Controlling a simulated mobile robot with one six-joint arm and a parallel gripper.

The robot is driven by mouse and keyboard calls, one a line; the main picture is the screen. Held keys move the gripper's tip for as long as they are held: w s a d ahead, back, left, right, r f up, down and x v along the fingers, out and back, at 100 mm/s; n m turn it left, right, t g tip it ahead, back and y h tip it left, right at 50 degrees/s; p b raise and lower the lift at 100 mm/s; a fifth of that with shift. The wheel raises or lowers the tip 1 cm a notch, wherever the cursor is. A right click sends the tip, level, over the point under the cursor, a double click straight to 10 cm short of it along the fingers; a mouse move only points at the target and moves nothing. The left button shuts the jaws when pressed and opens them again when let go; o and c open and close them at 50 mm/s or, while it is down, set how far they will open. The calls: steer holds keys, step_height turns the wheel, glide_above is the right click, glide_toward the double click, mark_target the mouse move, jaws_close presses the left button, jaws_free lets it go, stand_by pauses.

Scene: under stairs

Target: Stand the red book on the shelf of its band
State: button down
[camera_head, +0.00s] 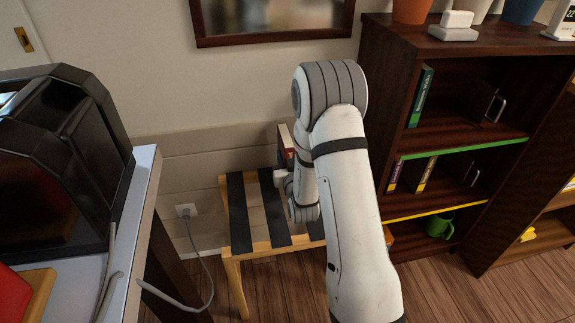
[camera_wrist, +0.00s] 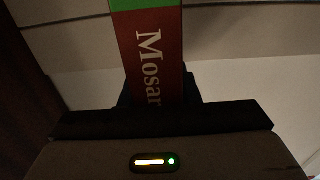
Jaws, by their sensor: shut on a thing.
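The red book (camera_head: 287,143) shows only in part in the head view, behind my arm and above the slatted bench. In the wrist view its red spine (camera_wrist: 150,55) has a green band (camera_wrist: 146,4) and white letters reading "Mosar"; the rest is hidden. My gripper (camera_wrist: 160,98) is shut on the book, which sticks out beyond the dark fingers. The dark brown bookcase (camera_head: 388,75) stands at the right. Its upper shelf has a green edge strip (camera_head: 465,150) and its lower shelf a yellow strip (camera_head: 436,212).
A green book (camera_head: 420,97) and a bookend (camera_head: 494,106) stand on the green-strip shelf, with room between them. Purple (camera_head: 395,176) and yellow-marked (camera_head: 427,174) books stand on the yellow-strip shelf. The bench (camera_head: 240,220) is below my arm. A table (camera_head: 140,190) with a black machine is left.

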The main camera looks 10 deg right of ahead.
steer(key=shift+f, duration=1.1)
steer(key=shift+f+b, duration=0.1)
steer(key=shift+b, duration=0.25)
steer(key=c, duration=1.1)
jaws_free()
